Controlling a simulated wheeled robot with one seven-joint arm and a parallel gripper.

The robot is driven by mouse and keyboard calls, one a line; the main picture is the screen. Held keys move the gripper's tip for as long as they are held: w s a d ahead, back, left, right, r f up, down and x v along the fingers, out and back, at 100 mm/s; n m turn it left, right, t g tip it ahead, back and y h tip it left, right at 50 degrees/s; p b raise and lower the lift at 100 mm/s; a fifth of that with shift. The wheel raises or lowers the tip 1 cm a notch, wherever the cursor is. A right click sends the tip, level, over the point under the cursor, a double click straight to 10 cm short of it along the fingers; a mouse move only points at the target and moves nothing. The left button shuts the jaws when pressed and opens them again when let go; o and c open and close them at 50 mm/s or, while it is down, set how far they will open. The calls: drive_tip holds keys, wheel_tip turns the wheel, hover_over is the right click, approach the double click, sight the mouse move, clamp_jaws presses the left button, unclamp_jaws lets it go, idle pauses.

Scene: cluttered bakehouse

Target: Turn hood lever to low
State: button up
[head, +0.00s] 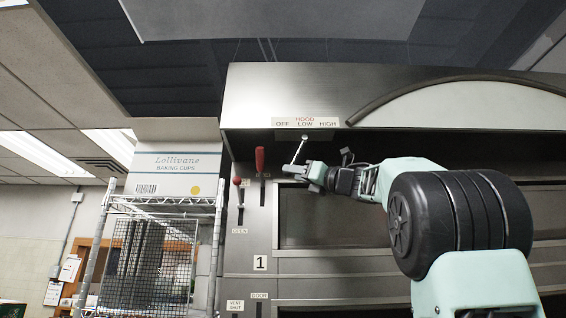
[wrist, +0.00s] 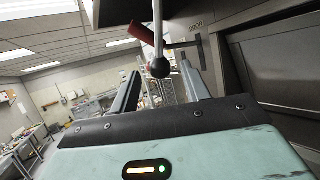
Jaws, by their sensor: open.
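In the wrist view the rod (wrist: 158,25) comes down from the top and ends in a dark ball knob (wrist: 160,68). My gripper (head: 296,172) is at the rod's lower end. In the wrist view its two fingers are apart, with the knob showing between them; I cannot tell whether either finger touches it. In the head view the gripper hides the knob.
Two other red-handled levers, one higher (head: 259,160) and one lower (head: 238,182), stand left of my gripper on the oven front. A wire rack (head: 160,204) bearing a baking cups box (head: 176,172) is further left. The oven face is close on the right.

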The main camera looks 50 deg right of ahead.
drive_tip(key=p+x, duration=0.2)
drive_tip(key=x, duration=0.2)
drive_tip(key=shift+w+r, duration=0.15)
drive_tip(key=shift+r, duration=0.05)
drive_tip(key=shift+w, duration=0.55)
